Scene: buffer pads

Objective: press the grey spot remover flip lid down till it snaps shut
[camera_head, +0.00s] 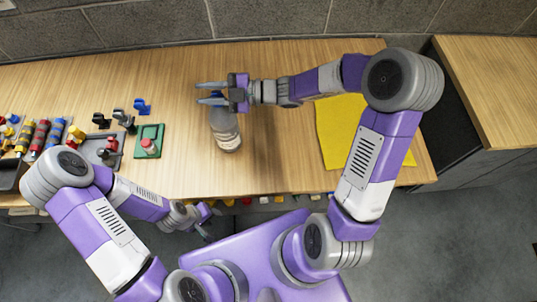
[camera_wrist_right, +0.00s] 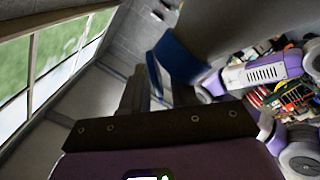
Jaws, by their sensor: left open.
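The grey spot remover bottle (camera_head: 225,135) stands on the wooden table in the head view, with a pale label. In the right wrist view a blue part (camera_wrist_right: 180,55) shows beyond the dark gripper edge. Whether the flip lid is up or down is hidden. My left gripper (camera_head: 207,222) is open and empty, off the table's front edge.
A green pad (camera_head: 149,141) with a red-and-white piece lies left of the bottle. Dark and blue clips (camera_head: 141,106) and trays of coloured parts stand further left. A yellow cloth (camera_head: 335,130) lies to the right, partly under my right arm. The table back is clear.

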